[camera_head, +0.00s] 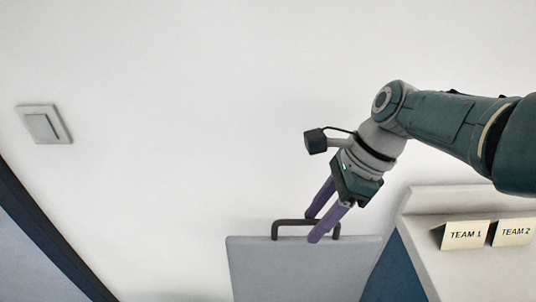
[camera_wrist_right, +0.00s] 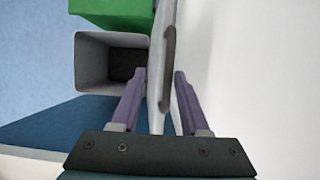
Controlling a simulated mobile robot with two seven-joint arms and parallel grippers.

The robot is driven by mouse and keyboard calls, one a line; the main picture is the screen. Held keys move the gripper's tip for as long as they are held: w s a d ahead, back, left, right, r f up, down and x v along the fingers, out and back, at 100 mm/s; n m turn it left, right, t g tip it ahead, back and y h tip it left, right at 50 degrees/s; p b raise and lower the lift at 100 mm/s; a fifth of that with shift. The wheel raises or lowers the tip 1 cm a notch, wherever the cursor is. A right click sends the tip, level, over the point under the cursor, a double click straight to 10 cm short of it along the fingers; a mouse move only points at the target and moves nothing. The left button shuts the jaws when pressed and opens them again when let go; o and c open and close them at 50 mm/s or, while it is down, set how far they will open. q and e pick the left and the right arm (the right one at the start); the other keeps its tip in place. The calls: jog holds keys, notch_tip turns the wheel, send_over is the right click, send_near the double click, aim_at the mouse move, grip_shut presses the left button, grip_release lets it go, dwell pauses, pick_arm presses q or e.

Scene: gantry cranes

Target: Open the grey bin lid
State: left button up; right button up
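The grey bin lid (camera_head: 300,272) stands upright at the bottom of the head view, with a dark bar handle (camera_head: 292,222) along its top edge. In the right wrist view the lid (camera_wrist_right: 157,50) shows edge-on, and the open grey bin (camera_wrist_right: 92,72) lies to its left with a dark inside. My right gripper (camera_head: 318,218) is at the handle, its purple fingers apart, one on each side of the lid's upper edge. The right wrist view shows the fingers (camera_wrist_right: 160,82) spread with gaps beside the lid. My left gripper is out of view.
A green bin (camera_wrist_right: 112,16) stands beyond the grey one. A white desk (camera_head: 425,235) with a TEAM 1 card (camera_head: 465,235) and a TEAM 2 card (camera_head: 513,232) is at the right. A wall switch (camera_head: 43,125) is at the left on the white wall.

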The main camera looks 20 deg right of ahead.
pick_arm(q)
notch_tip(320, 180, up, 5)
jog(key=p, duration=0.4)
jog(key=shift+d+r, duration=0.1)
pick_arm(e)
jog(key=v, duration=0.7)
jog(key=shift+r, duration=0.2)
jog(key=shift+d, duration=0.15)
jog(key=s+d+f+n+h, duration=0.2)
jog(key=s+d+n+h, duration=0.2)
jog(key=s+n, duration=0.75)
jog(key=s+a+r+n+t, duration=0.2)
jog(key=s+a+r+n, duration=0.5)
jog(key=s+n, duration=0.4)
pick_arm(q)
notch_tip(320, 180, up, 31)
jog(key=p, duration=3)
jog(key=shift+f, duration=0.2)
pick_arm(e)
notch_tip(320, 180, up, 32)
jog(key=d, duration=0.1)
jog(key=shift+w+n+t, duration=0.3)
jog(key=shift+w+n, duration=0.05)
